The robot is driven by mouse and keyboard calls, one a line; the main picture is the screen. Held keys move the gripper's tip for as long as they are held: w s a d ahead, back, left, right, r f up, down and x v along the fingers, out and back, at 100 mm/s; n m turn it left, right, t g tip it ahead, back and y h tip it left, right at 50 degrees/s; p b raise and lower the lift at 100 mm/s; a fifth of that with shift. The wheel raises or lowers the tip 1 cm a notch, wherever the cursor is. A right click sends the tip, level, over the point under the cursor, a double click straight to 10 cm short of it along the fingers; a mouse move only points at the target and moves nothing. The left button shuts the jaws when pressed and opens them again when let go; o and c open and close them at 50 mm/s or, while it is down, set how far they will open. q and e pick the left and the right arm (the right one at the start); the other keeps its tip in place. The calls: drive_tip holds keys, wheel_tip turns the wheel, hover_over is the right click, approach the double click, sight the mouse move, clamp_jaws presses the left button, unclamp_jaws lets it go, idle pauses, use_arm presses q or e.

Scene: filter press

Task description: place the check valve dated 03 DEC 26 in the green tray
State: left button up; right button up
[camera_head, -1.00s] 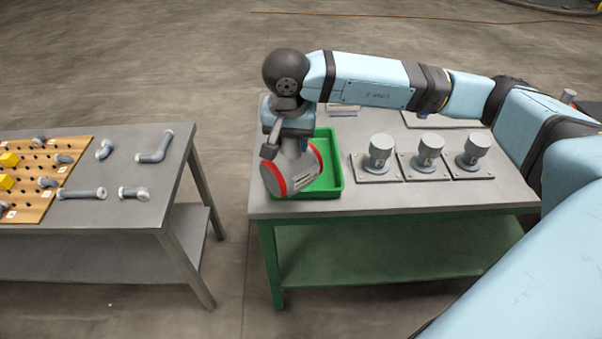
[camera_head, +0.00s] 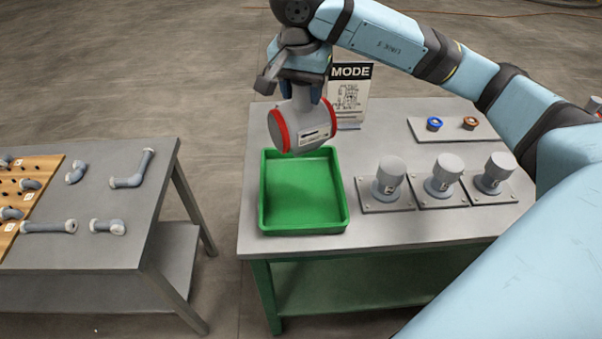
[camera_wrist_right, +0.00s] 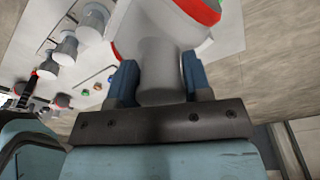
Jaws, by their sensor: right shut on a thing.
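My right gripper (camera_head: 300,90) is shut on a check valve (camera_head: 304,122), a grey body with red rims and a pale label whose date is too small to read. The right wrist view shows the valve's grey neck (camera_wrist_right: 160,75) between the two blue fingers (camera_wrist_right: 158,85). The valve is held up over the far edge of the green tray (camera_head: 300,190), apart from its floor as far as I can tell. The green tray is empty and stands on the left part of the grey table. My left gripper is not in view.
Several grey capped fittings on square plates, such as one (camera_head: 389,178), stand right of the tray. A MODE sign (camera_head: 350,90) stands behind. A plate (camera_head: 458,130) holds a blue and an orange ring. A second table (camera_head: 110,240) with pipe pieces is at the left.

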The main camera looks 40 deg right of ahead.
sight(302, 147)
wheel_tip(302, 147, down, 14)
drive_tip(key=shift+s+f+p, duration=0.1)
drive_tip(key=shift+s+p, duration=0.05)
drive_tip(key=shift+p, duration=0.15)
wheel_tip(302, 147, down, 5)
drive_tip(key=shift+r, duration=0.1)
drive_tip(key=o, duration=1)
drive_tip(key=shift+c, duration=0.2)
